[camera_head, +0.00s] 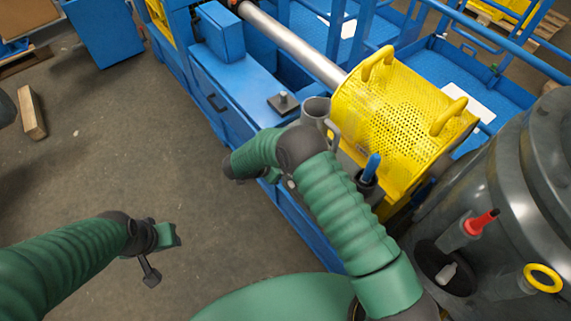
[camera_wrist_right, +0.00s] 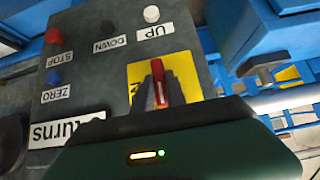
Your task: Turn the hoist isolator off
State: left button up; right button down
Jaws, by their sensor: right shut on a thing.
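The hoist isolator's red handle (camera_wrist_right: 157,70) stands on a yellow plate (camera_wrist_right: 184,72) on the grey control panel (camera_wrist_right: 98,85) in the right wrist view. My right gripper (camera_wrist_right: 160,92) is shut on the red handle, with a dark finger on each side of it. The handle runs roughly upright in that view. The gripper hides the lower part of the plate and most of its lettering. In the head view my right arm covers the panel. My left gripper (camera_head: 168,238) hangs over the bare floor, away from everything; its jaws are too small to read.
The panel also has a red STOP button (camera_wrist_right: 53,36), a black DOWN button (camera_wrist_right: 107,27), a white UP button (camera_wrist_right: 151,14) and a blue ZERO button (camera_wrist_right: 54,76). A yellow mesh guard (camera_head: 390,115) and a grey drum (camera_head: 510,180) stand right.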

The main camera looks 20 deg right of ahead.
dwell(0.5)
jog(key=c, duration=1.4)
grip_release()
jog(key=shift+w, duration=0.1)
jog(key=shift+o, duration=0.2)
jog(key=shift+d, duration=0.1)
jog(key=v, duration=1.6)
jog(key=shift+a+r, duration=0.2)
jog(key=shift+a, duration=0.2)
